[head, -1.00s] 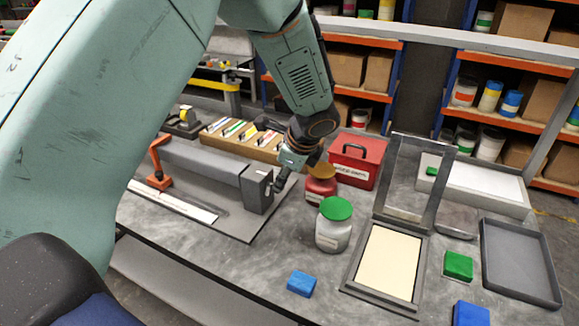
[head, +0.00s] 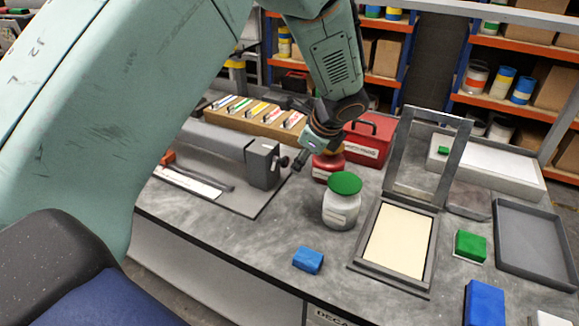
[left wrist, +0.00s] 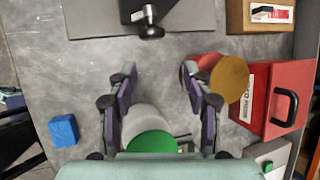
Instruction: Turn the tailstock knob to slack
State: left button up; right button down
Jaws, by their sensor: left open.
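The tailstock (head: 263,163) is a grey block at the right end of a long grey bed on the bench. Its dark knob (head: 284,161) sticks out of the right face. In the left wrist view the knob (left wrist: 150,31) shows at the top centre, with a small crosswise handle. My left gripper (head: 301,160) hangs just right of the knob. In the left wrist view its two fingers (left wrist: 158,74) are spread apart and empty, with the knob beyond their tips and not between them. I cannot tell how the knob is set. My right gripper is not in view.
A white jar with green lid (head: 341,207) and a red jar (head: 327,167) stand close to the gripper. A red box (head: 368,142) is behind them. Bench between tailstock and blue block is clear.

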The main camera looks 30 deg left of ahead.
aim_at(287, 160)
pick_arm(q)
jog(key=w+d+f+g+y+b, duration=0.1)
jog(key=w+f+y+b, duration=0.15)
jog(key=b, duration=0.25)
notch_tip(287, 160, up, 5)
jog(key=s+g+y, duration=0.2)
jog(key=shift+h, duration=0.25)
jog(key=b+x, duration=0.1)
jog(key=x, duration=0.6)
jog(key=shift+s+a+f, duration=0.1)
jog(key=shift+a+f, duration=0.05)
jog(key=shift+a, duration=0.1)
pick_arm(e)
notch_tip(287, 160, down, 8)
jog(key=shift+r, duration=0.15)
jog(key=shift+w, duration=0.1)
pick_arm(q)
grip_shut()
